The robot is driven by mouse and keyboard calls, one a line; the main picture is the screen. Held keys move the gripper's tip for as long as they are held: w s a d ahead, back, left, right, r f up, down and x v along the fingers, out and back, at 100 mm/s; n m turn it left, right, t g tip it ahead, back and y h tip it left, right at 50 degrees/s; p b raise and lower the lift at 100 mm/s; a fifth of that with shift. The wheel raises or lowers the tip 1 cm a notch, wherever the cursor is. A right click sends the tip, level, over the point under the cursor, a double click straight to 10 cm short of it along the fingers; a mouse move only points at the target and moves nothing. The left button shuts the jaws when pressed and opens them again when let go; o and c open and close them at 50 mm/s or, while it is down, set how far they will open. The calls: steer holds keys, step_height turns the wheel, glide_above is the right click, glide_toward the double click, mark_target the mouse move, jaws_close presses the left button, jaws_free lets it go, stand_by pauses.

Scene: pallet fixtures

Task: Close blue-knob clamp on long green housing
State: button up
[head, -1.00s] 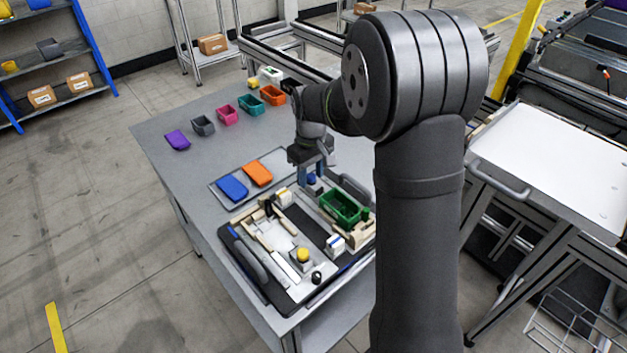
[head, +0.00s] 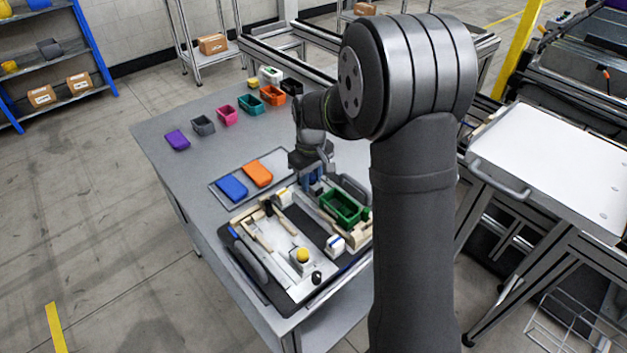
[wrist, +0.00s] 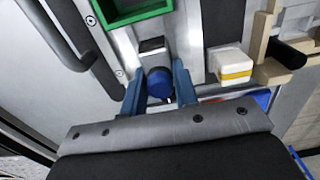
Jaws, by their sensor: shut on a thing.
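The long green housing (head: 338,212) sits in the pallet fixture, and its rim (wrist: 140,14) shows at the top of the wrist view. The blue knob (wrist: 160,84) of the clamp is beside the housing's end, between my two blue fingers. My gripper (wrist: 159,77) is shut on this knob. A dark block and a metal piece of the clamp (wrist: 152,47) lie between the knob and the housing. In the head view my gripper (head: 313,183) is low at the fixture's far end and mostly hides the knob.
A yellow knob (head: 302,255) and a black knob (head: 317,278) stand at the fixture's near end. A white block with a yellow band (wrist: 232,66) is close to the right finger. A dark handle (wrist: 72,42) runs left. Blue (head: 232,188) and orange (head: 258,174) pieces lie behind.

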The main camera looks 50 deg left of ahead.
steer(key=shift+d, duration=1.3)
steer(key=o, duration=0.8)
steer(key=shift+c, duration=0.2)
steer(key=shift+r, duration=4)
steer(key=shift+f, duration=4)
